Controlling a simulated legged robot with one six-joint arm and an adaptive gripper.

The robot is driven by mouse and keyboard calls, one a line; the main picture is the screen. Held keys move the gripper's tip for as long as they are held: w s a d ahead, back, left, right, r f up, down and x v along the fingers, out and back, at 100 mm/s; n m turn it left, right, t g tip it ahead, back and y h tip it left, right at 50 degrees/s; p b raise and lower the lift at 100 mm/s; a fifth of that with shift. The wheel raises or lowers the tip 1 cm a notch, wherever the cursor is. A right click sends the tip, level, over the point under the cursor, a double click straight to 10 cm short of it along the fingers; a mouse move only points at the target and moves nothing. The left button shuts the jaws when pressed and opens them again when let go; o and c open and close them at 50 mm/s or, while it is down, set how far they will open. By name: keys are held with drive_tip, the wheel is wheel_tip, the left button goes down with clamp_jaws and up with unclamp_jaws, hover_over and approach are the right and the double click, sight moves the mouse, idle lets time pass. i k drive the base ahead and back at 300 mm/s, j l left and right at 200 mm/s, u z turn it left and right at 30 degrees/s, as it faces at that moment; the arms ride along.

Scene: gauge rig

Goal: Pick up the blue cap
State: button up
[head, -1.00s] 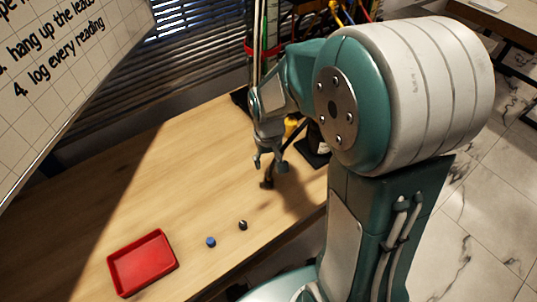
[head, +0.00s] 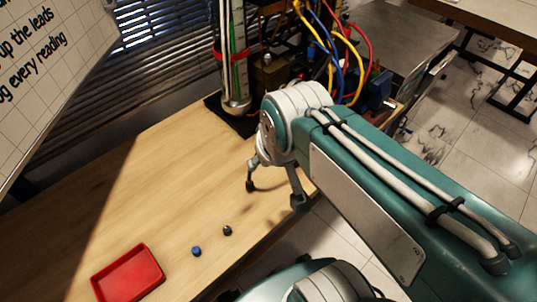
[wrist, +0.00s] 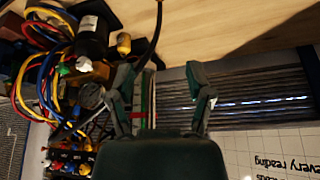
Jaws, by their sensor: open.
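The blue cap (head: 196,251) is small and sits on the wooden table in the head view, right of the red tray. A black cap (head: 227,230) lies close by, up and to the right of it. My gripper (head: 273,193) is above the table's right edge, up and to the right of both caps and apart from them. Its two fingers are spread with nothing between them. In the wrist view the open fingers (wrist: 163,88) also show, and neither cap is visible there.
The red tray (head: 128,275) stands at the front of the table (head: 165,185). A gauge rig with coloured cables (head: 335,45) stands at the back right. A whiteboard (head: 50,70) leans over the left side. The middle of the table is clear.

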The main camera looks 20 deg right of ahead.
sight(196, 251)
drive_tip(key=z, duration=1.45)
drive_tip(key=u, duration=0.4)
drive_tip(key=l+u, duration=0.1)
drive_tip(key=u, duration=0.75)
drive_tip(key=k+u, duration=0.1)
drive_tip(key=u, duration=1.15)
drive_tip(key=k, duration=0.05)
